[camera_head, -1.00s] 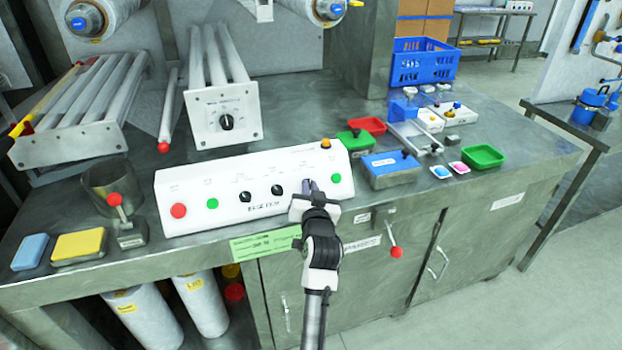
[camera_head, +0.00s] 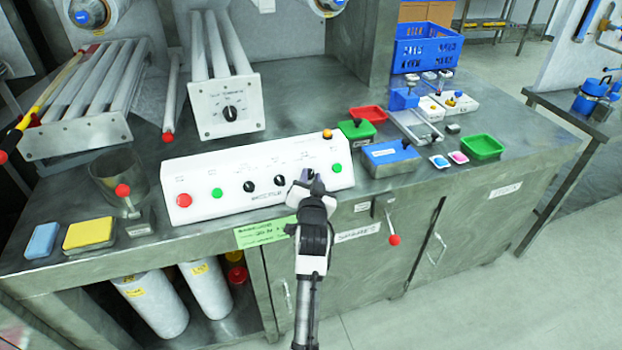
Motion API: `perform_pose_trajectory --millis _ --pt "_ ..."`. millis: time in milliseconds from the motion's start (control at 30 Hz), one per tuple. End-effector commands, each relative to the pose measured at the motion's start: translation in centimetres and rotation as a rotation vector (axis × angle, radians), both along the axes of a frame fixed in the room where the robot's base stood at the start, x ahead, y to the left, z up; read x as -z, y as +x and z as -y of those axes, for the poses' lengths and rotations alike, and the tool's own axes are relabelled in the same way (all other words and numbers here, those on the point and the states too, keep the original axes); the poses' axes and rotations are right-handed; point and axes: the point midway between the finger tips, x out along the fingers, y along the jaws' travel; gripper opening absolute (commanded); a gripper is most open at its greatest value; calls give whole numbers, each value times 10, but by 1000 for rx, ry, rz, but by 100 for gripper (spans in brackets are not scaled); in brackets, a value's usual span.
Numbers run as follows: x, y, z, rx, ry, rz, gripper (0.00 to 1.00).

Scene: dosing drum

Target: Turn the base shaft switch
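A white control box (camera_head: 235,204) sits at the front of the steel bench. Its sloped face carries a red button (camera_head: 184,200), a green button (camera_head: 217,193), black rotary knobs (camera_head: 250,186) (camera_head: 279,181) and another green button (camera_head: 337,168). The small labels above them are too blurred to read, so I cannot tell which one is the base shaft switch. My gripper (camera_head: 310,182) is at the right part of the face, over the rightmost black knob (camera_head: 311,173), which it partly hides. I cannot tell whether the fingers touch or enclose this knob.
A larger knob panel (camera_head: 225,108) with white rollers stands behind the box. A red-tipped lever (camera_head: 123,190) is to its left. Green (camera_head: 482,147) and red trays (camera_head: 367,115) and a blue-topped box (camera_head: 391,157) lie right. Another red-ended lever (camera_head: 393,239) hangs on the cabinet front below.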

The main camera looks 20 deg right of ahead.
Motion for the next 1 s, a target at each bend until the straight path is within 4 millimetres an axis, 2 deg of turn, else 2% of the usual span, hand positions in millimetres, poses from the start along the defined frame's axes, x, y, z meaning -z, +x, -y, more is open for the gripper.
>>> perform_pose_trajectory --millis 333,467,567,1000 --pt "0 -1 0 0 -1 0 32" --pt "1 -9 -3 0 -1 0 32" --pt "2 -24 -7 0 -1 0 32" --pt "-5 -111 -34 0 -1 -1 32"
